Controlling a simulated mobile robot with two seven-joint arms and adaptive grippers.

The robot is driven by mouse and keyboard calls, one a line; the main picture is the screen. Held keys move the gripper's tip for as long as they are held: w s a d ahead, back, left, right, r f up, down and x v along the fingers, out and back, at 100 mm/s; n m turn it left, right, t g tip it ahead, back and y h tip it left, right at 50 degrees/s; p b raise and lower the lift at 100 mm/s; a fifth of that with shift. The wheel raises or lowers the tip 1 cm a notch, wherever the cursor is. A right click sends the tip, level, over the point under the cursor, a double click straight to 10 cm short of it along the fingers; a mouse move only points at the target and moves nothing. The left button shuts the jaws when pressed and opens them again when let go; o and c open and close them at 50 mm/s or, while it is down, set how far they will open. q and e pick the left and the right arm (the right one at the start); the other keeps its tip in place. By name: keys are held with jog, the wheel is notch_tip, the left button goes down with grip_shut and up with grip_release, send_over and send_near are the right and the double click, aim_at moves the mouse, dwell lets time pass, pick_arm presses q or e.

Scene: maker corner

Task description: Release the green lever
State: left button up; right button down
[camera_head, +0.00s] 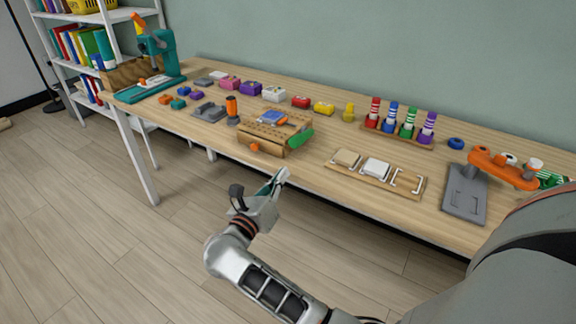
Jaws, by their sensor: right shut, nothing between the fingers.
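The green lever (301,139) sticks out from the right side of a wooden block fixture (258,138) near the front edge of the table. A blue piece (271,117) lies on top of the fixture, and an orange knob (254,147) is on its front. My right gripper (280,177) is shut and empty. It is in front of the table edge, below the lever in the picture and apart from it. My left gripper is not in view.
The wooden table (320,140) carries several coloured blocks along its back. A wooden tray (392,187) with pale blocks lies right of the fixture. A grey plate (465,205) with an orange arm (503,169) is further right. A teal press (161,52) stands left.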

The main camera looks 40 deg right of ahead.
aim_at(294, 167)
jog(key=x, duration=0.8)
jog(key=shift+w+d, duration=0.3)
jog(key=shift+d, duration=0.3)
jog(key=shift+r, duration=0.1)
